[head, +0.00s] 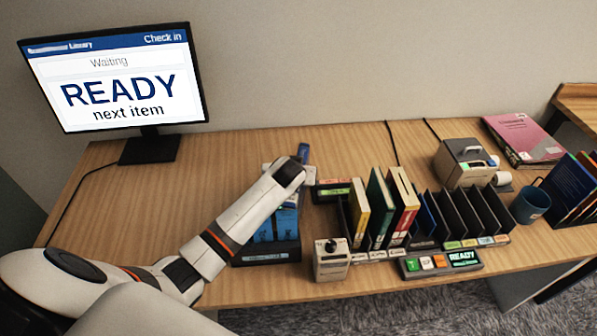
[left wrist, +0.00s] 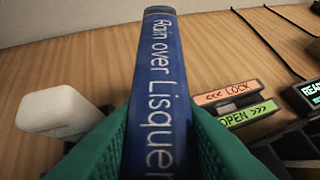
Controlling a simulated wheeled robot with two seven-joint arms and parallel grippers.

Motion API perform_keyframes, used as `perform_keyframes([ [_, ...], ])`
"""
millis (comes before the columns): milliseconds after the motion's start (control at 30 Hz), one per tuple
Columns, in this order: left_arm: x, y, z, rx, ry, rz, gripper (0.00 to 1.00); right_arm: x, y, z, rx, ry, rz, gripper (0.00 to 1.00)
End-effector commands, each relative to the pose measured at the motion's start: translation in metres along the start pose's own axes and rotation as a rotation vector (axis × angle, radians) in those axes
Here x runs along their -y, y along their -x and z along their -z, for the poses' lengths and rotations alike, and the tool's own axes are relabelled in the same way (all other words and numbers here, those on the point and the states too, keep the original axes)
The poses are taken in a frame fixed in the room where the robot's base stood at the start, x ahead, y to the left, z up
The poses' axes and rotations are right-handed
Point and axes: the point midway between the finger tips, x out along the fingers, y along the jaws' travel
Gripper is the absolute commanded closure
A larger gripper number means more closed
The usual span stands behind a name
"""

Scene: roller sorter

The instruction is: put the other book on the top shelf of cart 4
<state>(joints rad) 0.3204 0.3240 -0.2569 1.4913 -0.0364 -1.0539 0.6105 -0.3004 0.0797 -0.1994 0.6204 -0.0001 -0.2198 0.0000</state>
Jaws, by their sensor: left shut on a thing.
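A blue book (left wrist: 160,75) with the spine text "Rain over Lisquer…" stands between the green finger pads of my left gripper (left wrist: 160,140), which is shut on it. In the head view, a small blue end of the book (head: 303,152) shows just beyond my left gripper (head: 290,172), above the back of a black tray (head: 267,257). The arm hides most of the book there, and I cannot tell whether it touches the tray. My right gripper is not in view. No cart labelled 4 can be made out.
A device with LOCK and OPEN labels (left wrist: 235,103) is close right of the held book. Beyond it stand upright books (head: 378,207) and black dividers (head: 465,215). A monitor (head: 115,85) reads "READY next item". The desk's left part is clear.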

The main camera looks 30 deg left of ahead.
Motion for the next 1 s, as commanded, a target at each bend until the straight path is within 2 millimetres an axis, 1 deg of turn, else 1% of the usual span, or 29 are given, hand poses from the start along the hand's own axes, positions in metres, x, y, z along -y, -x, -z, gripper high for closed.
perform_keyframes([
  [33, 0.001, 0.001, -0.003, 0.006, 0.001, 0.002, 1.0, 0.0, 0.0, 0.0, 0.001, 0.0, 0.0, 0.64],
  [233, 0.001, 0.0, -0.001, 0.005, 0.001, 0.001, 1.0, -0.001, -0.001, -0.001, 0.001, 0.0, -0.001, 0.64],
  [267, 0.0, -0.001, 0.001, 0.0, 0.0, 0.0, 0.69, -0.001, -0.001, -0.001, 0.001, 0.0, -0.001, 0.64],
  [300, 0.0, -0.001, 0.001, 0.0, 0.0, 0.0, 0.63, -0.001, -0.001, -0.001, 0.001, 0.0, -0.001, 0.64],
  [400, 0.0, -0.001, 0.001, 0.0, 0.0, 0.0, 0.49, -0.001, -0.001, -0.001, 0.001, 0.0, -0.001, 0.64],
  [633, 0.0, -0.001, 0.001, 0.0, 0.0, 0.0, 0.49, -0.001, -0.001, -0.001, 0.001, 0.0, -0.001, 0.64],
  [767, 0.0, 0.004, 0.0, 0.0, 0.0, 0.001, 0.49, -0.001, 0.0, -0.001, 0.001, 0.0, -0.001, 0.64],
  [867, 0.001, 0.013, 0.0, 0.001, 0.0, 0.001, 0.49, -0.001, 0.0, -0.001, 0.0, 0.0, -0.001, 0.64],
  [1000, 0.001, 0.037, 0.0, 0.002, -0.001, 0.002, 0.49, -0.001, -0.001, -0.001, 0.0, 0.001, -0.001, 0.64],
])
